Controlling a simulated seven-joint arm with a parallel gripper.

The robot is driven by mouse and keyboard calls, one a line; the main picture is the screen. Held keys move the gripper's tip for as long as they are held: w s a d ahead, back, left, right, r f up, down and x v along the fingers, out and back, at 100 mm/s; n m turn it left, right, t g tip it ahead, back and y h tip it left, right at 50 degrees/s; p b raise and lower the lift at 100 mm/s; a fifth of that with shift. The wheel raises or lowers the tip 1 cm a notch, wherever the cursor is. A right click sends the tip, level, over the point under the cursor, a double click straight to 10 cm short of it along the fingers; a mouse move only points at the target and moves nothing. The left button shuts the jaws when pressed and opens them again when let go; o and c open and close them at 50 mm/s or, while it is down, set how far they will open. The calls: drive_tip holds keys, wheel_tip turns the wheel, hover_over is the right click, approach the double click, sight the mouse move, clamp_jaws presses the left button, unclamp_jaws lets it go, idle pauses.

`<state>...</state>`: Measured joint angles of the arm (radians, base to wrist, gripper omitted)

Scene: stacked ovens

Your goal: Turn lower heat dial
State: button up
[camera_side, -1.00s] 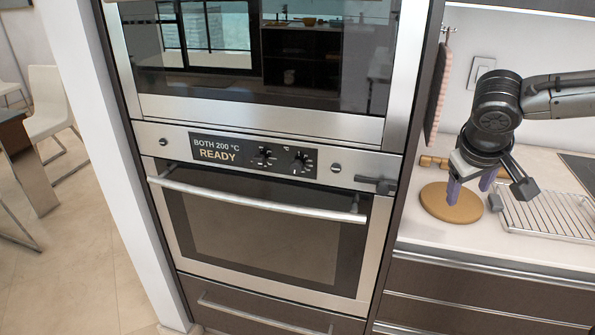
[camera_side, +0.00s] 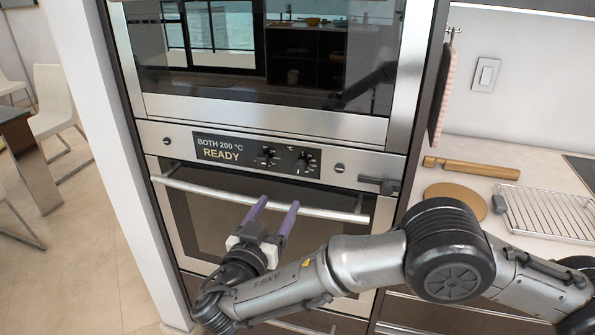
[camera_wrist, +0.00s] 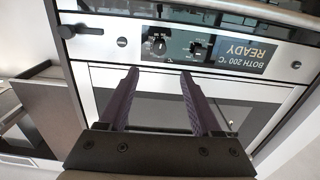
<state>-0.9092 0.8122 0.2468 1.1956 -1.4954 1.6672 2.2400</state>
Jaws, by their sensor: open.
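The oven's black control panel (camera_side: 230,149) has a display reading "BOTH 200 °C READY". To the right of the text are two dark dials: a left dial (camera_side: 268,155) and a right dial (camera_side: 303,162), which has a °C mark above it. In the wrist view the panel appears upside down, with the °C dial (camera_wrist: 157,46) left of the other dial (camera_wrist: 196,47). My gripper (camera_side: 274,203) is open and empty. Its purple fingers point up toward the panel, in front of the oven door and apart from both dials. In the wrist view, the fingertips (camera_wrist: 159,73) frame the area below the °C dial.
The oven door handle (camera_side: 220,193) runs across below the panel, near my fingers in the picture. A dark latch (camera_side: 378,185) sits at the panel's right end. A wire rack (camera_side: 550,212), a round board (camera_side: 470,195) and a rolling pin (camera_side: 470,168) lie on the counter.

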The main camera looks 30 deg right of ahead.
sight(299, 169)
drive_tip(key=x, duration=1.3)
drive_tip(key=shift+w+d, duration=0.2)
drive_tip(key=shift+d, duration=0.05)
clamp_jaws()
